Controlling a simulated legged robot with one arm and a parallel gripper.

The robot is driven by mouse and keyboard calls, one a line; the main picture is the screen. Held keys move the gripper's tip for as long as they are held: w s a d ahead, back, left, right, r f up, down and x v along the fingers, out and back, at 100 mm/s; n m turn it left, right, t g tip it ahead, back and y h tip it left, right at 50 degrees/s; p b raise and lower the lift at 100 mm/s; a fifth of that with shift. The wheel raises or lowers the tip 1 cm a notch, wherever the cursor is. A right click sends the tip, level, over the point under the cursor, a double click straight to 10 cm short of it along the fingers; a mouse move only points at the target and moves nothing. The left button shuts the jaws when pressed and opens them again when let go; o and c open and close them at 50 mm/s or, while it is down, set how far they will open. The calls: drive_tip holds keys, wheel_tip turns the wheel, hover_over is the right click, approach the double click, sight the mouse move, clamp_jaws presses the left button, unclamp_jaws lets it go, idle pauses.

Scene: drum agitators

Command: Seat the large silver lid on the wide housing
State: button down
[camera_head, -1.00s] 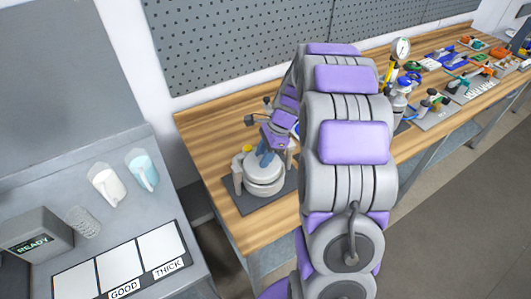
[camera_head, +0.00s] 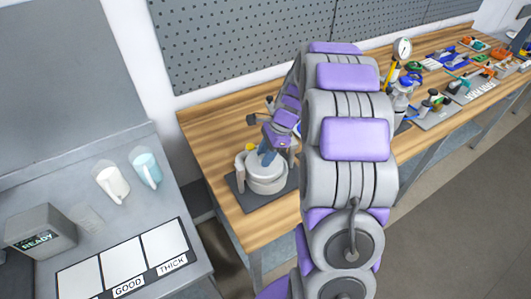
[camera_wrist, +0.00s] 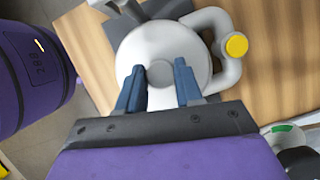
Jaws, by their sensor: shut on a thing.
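The large silver lid (camera_wrist: 140,50) is a round pale disc with a small central knob. My gripper (camera_wrist: 160,73) is shut on the lid's knob, with one blue finger on each side of it. In the head view my gripper (camera_head: 267,158) points down onto the lid (camera_head: 262,174). The wide housing (camera_head: 268,187) is directly below the lid on a dark base plate. The lid looks level and centred over it. I cannot tell whether the lid's rim touches the housing all round. The arm and fingers hide part of the lid.
A curved side pipe with a yellow cap (camera_wrist: 236,45) stands beside the housing. The wooden bench (camera_head: 205,130) continues right with gauges and tools. At left, a grey table holds two mugs, a READY box (camera_head: 40,232) and a labelled board. A pegboard wall is behind.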

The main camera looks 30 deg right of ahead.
drive_tip(key=shift+d, duration=0.1)
drive_tip(key=shift+d+p, duration=0.3)
drive_tip(key=shift+d, duration=0.4)
drive_tip(key=shift+a, duration=0.25)
drive_tip(key=shift+d+f, duration=0.15)
drive_tip(key=shift+f, duration=0.15)
drive_tip(key=shift+a+p, duration=0.3)
drive_tip(key=shift+p, duration=0.45)
drive_tip(key=shift+f+p, duration=0.35)
drive_tip(key=shift+f, duration=0.05)
idle(0.8)
drive_tip(key=shift+p, duration=0.5)
idle(0.6)
